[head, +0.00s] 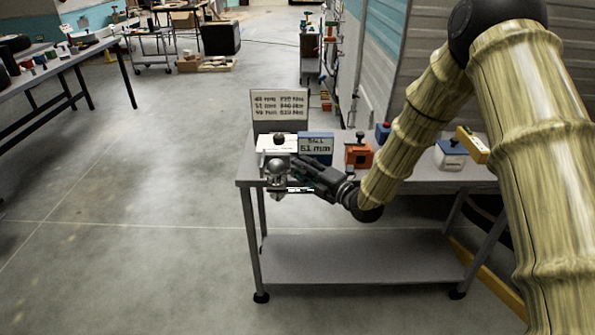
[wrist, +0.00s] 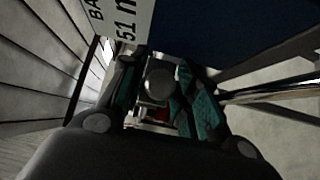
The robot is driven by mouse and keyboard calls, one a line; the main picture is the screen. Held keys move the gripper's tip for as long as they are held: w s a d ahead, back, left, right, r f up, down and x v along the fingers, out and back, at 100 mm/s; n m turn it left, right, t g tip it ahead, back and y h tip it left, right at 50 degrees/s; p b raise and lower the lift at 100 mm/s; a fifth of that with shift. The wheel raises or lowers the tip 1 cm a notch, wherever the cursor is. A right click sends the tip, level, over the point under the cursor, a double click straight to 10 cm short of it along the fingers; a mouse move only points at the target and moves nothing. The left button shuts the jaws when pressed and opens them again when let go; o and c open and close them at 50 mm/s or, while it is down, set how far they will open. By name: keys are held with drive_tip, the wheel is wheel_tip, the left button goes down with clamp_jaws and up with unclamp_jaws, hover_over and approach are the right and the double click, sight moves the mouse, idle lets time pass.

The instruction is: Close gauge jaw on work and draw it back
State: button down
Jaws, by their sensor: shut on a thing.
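A shiny metal ball (head: 276,173), which looks like the work, stands at the front left corner of the bench, with metal gauge parts around its base. My gripper (head: 298,174) reaches in from the right beside it. In the wrist view the two fingers with green pads (wrist: 158,105) are closed around a grey round-ended part (wrist: 159,82), probably the gauge jaw. The fingers hide much of it, and I cannot tell whether it touches the ball. A blue and white display (head: 315,148) reading 51 mm stands just behind; its edge also shows in the wrist view (wrist: 125,20).
The grey bench (head: 400,178) has a lower shelf. A white card with printed lines (head: 279,103) stands at its back left. An orange box (head: 358,156) and a white-and-blue box (head: 450,155) stand to the right. The floor left of the bench is clear.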

drive_tip(key=shift+d, duration=0.6)
drive_tip(key=c, duration=1.2)
unclamp_jaws()
drive_tip(key=shift+d, duration=0.15)
drive_tip(key=shift+o, duration=0.2)
drive_tip(key=v, duration=1.2)
